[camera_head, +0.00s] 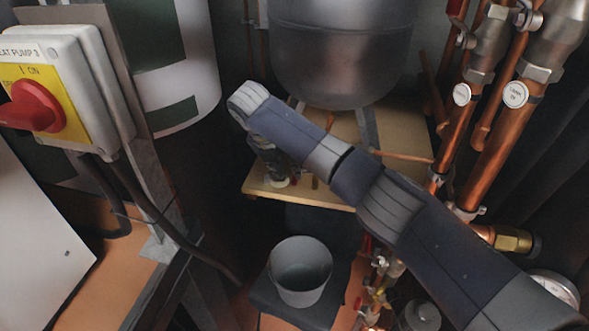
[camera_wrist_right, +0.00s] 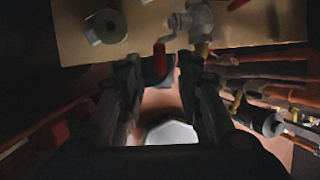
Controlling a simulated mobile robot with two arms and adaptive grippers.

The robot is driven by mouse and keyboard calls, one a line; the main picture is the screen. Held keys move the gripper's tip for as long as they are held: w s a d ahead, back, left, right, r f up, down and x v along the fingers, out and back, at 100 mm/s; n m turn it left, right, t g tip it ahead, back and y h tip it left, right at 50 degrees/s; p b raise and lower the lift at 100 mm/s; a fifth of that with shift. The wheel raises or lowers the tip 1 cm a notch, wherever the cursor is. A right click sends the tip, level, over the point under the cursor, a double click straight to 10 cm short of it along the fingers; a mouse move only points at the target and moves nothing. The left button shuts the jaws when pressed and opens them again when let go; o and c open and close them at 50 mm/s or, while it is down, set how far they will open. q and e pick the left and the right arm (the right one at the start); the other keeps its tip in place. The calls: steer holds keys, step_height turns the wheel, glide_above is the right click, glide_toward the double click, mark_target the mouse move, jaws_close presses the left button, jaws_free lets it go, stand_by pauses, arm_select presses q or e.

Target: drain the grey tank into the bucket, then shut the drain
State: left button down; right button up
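A valve (camera_wrist_right: 190,24) with a red lever (camera_wrist_right: 159,58) shows at the shelf's edge in the wrist view. My right gripper (camera_wrist_right: 158,85) is open, its fingers on either side of the space below the lever. Contact with the lever cannot be told. In the head view my arm partly hides this gripper (camera_head: 270,162).
Copper pipes (camera_head: 490,135) with round tags run down the right side. A red rotary switch (camera_head: 35,108) on a box and a white cylinder (camera_head: 195,60) are at the left. Small valves (camera_head: 378,280) and a gauge (camera_head: 555,288) are at the lower right.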

steer(key=shift+p+x, duration=0.55)
steer(key=shift+x, duration=2)
jaws_close()
